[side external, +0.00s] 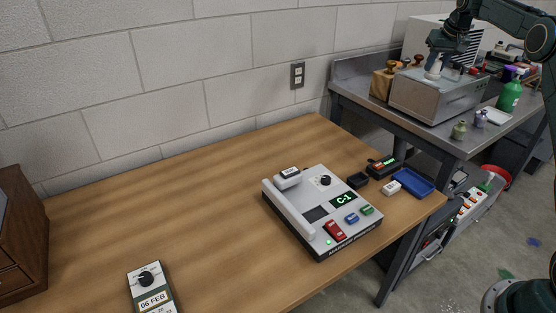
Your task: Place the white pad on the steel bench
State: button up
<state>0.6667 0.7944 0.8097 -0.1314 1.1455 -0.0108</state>
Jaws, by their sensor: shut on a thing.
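My gripper (447,62) is at the upper right, above the grey metal box on the steel bench (365,99). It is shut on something. A small white object (434,69) shows at its fingers, partly covered, and I cannot tell for sure that it is the white pad. A flat white piece (498,117) lies on the bench top to the right of the metal box, beside two small jars.
The metal box (437,97), stamps (391,67) and a green bottle (510,96) crowd the bench. The wooden table (190,200) holds a grey console (322,212), a blue tray (414,182) and a date device (152,290). The bench's front strip has some bare room.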

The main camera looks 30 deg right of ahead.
jog(key=s+d+r+m+h, duration=0.1)
jog(key=s+d+r+m, duration=0.2)
jog(key=s+d, duration=0.9)
jog(key=shift+g, duration=0.3)
jog(key=f, duration=2)
jog(key=shift+w+a+f, duration=0.25)
jog(key=shift+f, duration=0.1)
jog(key=o, duration=1)
jog(key=shift+c, duration=0.2)
jog(key=v, duration=1.2)
